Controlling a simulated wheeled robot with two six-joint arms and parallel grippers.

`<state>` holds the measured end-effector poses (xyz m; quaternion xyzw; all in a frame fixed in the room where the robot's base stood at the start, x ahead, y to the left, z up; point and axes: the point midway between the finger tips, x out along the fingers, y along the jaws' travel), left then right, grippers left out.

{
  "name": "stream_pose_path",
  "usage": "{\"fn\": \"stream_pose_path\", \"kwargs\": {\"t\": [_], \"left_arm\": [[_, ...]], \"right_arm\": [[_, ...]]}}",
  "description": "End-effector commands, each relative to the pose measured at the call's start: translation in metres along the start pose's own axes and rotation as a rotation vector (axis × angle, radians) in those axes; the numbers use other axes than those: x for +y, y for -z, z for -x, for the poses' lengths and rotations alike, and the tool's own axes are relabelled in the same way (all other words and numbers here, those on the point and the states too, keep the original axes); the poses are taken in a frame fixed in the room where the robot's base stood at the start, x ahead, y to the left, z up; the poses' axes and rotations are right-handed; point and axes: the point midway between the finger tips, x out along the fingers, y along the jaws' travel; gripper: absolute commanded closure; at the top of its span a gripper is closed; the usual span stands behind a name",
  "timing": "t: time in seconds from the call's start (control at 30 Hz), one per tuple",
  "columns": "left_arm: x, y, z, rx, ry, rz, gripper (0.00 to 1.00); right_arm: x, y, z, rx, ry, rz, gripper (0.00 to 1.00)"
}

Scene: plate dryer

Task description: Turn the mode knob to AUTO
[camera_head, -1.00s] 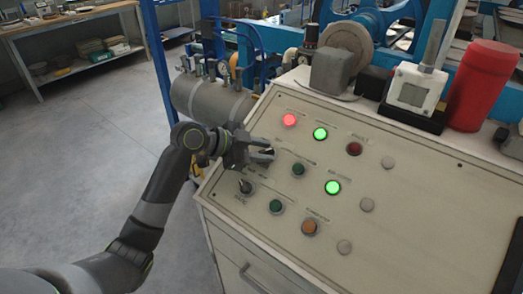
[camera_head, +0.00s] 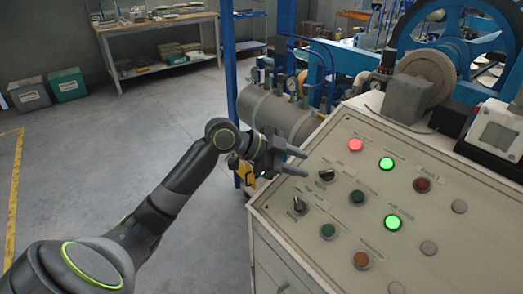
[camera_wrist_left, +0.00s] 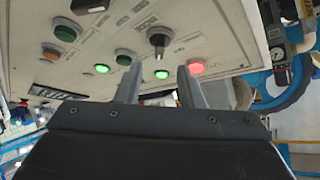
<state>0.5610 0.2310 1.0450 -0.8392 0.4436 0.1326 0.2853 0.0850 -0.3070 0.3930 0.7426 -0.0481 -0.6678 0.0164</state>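Two black selector knobs are on the sloped control panel (camera_head: 460,215). The upper knob (camera_head: 326,175) is below the red lamp, and the lower knob (camera_head: 298,205) is near the panel's left edge. Their labels are too small to read, so I cannot tell which is the mode knob. My left gripper (camera_head: 305,163) is open and empty, with its fingertips just left of the upper knob and apart from it. In the left wrist view, the upper knob (camera_wrist_left: 157,42) shows beyond the gap between the fingers, and the lower knob (camera_wrist_left: 90,5) is at the top edge. My right gripper is out of view.
A lit red lamp (camera_head: 356,145), lit green lamps (camera_head: 386,163) and several push buttons surround the knobs. A grey cylinder tank (camera_head: 280,115) and a blue post (camera_head: 228,70) stand behind my left gripper. Open floor lies at the left.

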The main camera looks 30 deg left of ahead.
Motion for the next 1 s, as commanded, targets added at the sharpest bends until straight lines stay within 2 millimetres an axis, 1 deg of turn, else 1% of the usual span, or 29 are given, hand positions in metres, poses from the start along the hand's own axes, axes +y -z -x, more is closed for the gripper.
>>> {"fn": "stream_pose_path", "kwargs": {"t": [0.03,0.2,0.6,0.8,1.0], "left_arm": [[0.000,-0.001,0.007,-0.004,0.002,-0.005,0.65],[0.000,-0.002,0.029,-0.005,0.001,-0.003,0.65],[0.001,-0.001,0.074,-0.006,-0.001,-0.001,0.65],[0.001,-0.002,0.090,-0.005,-0.001,-0.003,0.65],[0.000,0.000,0.099,-0.002,-0.001,-0.001,0.65]], "right_arm": [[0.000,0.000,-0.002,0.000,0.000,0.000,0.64],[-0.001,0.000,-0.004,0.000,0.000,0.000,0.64],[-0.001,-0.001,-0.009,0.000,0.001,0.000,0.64],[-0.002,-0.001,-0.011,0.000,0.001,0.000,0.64],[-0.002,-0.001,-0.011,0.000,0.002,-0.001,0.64]]}}
